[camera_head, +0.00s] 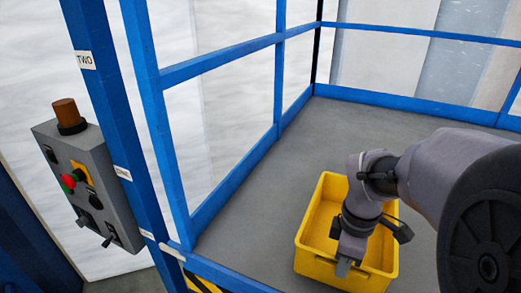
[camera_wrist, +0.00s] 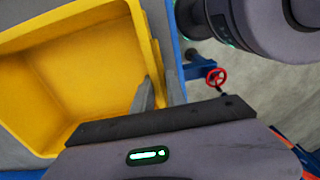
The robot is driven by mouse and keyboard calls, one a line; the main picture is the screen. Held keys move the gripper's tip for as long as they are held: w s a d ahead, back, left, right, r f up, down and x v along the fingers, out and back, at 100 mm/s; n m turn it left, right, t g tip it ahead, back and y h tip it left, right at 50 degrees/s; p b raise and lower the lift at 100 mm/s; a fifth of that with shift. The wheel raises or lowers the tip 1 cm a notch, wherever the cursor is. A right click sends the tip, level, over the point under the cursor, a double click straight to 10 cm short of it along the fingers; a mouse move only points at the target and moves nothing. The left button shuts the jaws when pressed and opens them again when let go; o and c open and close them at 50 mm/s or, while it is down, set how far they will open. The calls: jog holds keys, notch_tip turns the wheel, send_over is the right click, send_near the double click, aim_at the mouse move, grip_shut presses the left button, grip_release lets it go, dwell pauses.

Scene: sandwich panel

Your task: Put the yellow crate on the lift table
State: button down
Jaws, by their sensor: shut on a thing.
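The yellow crate (camera_head: 318,222) is empty and upright, over the grey floor of the lift table (camera_head: 245,212), inside its blue rails. I cannot tell whether its base touches the floor. My gripper (camera_head: 344,266) is shut on the crate's near wall, reaching down from the right. In the wrist view, the grey fingers of my gripper (camera_wrist: 148,95) sit at the rim of the yellow crate (camera_wrist: 75,75), whose inside fills the upper left. My arm hides part of the crate's right side.
Blue rails (camera_head: 220,55) bound the lift table at the left and back. A grey control box (camera_head: 88,180) with red and green buttons and an orange lamp (camera_head: 68,114) hangs on the left post. A red handwheel (camera_wrist: 215,77) shows beyond the blue edge. Bare floor lies left of and behind the crate.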

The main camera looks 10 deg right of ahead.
jog(key=shift+w+d, duration=0.1)
jog(key=shift+w, duration=0.35)
notch_tip(320, 180, down, 4)
jog(key=shift+w+r+b, duration=0.1)
jog(key=shift+w+b, duration=0.05)
jog(key=shift+b, duration=0.9)
jog(key=shift+r, duration=0.15)
jog(key=c, duration=1.3)
grip_release()
jog(key=shift+c, duration=0.2)
